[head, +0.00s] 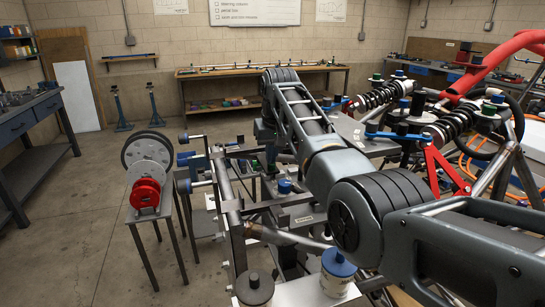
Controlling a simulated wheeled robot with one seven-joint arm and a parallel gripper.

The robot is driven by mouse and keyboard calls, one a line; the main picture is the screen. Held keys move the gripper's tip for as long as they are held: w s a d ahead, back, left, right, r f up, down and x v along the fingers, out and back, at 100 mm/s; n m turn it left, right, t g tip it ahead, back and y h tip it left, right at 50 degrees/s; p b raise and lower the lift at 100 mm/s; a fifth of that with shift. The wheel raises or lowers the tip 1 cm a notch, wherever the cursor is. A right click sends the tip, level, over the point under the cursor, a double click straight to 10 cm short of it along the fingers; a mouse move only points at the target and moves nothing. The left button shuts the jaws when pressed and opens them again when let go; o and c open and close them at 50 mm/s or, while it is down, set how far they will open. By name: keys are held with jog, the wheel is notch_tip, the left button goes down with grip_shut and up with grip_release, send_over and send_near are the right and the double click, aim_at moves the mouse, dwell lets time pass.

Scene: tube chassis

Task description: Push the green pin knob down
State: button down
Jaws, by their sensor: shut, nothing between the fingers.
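Several small green parts show in the head view, and I cannot tell which is the pin knob. One green knob (376,77) stands upright at the far side of the chassis, right of my arm. Another green cap (488,110) sits near the top of the right shock absorber. A small dark green piece (255,165) shows low among the frame parts left of my arm. My arm reaches from the lower right up and away over the chassis. I cannot make out my gripper; it is beyond or behind my arm's far joint.
Blue knobs (337,262) and a grey knob (254,288) stand at the near edge of the fixture. Red tubes (500,50) and two coil shocks (380,95) crowd the right. A stand with a red hub (145,193) is at left. The floor (90,230) left of it is clear.

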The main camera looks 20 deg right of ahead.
jog(key=shift+s+f, duration=0.2)
jog(key=shift+f, duration=0.15)
notch_tip(320, 180, up, 6)
jog(key=p, duration=0.4)
jog(key=shift+w+f, duration=0.1)
jog(key=shift+f, duration=0.15)
jog(key=b+v, duration=0.2)
jog(key=v, duration=0.7)
jog(key=shift+r, duration=0.1)
